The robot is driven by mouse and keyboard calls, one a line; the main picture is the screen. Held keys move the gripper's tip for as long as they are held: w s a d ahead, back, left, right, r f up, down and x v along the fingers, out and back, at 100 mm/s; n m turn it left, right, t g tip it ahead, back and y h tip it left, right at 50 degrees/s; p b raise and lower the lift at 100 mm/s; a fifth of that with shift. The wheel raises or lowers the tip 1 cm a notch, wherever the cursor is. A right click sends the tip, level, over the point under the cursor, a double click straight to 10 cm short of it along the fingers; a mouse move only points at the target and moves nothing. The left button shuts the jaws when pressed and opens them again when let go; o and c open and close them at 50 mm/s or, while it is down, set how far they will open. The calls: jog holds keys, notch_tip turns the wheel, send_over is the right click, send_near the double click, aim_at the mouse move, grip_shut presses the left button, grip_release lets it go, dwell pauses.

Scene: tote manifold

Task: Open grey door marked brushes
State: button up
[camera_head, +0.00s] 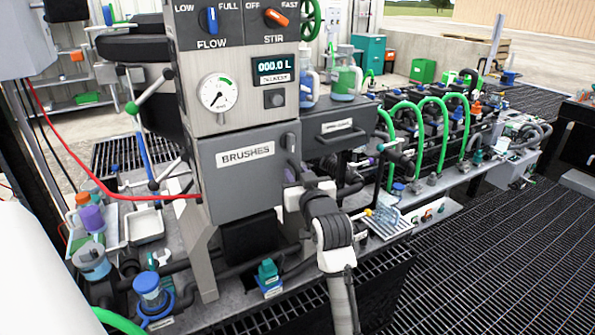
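The grey door (226,184) with a white BRUSHES label (247,155) is on the front of the metal cabinet, below the gauge panel. It looks closed; any small gap at its right edge is hidden. A dark handle (289,142) shows near its upper right edge. My arm comes up from the bottom of the view, and my gripper (293,174) is at the door's right edge, close to the handle. The fingertips are small and dark against the door. I cannot tell whether they touch or hold the handle.
A grey drawer (338,128) with a small label is right of the door. Below stand a blue-lidded jar (149,290) and a teal bottle (268,270). Green hoses (420,130) arch at the right. Dark grating (480,250) at the lower right is clear.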

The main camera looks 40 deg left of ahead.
jog(key=shift+w+a, duration=0.1)
jog(key=shift+a, duration=0.1)
grip_shut()
jog(key=shift+d, duration=0.15)
dwell(0.3)
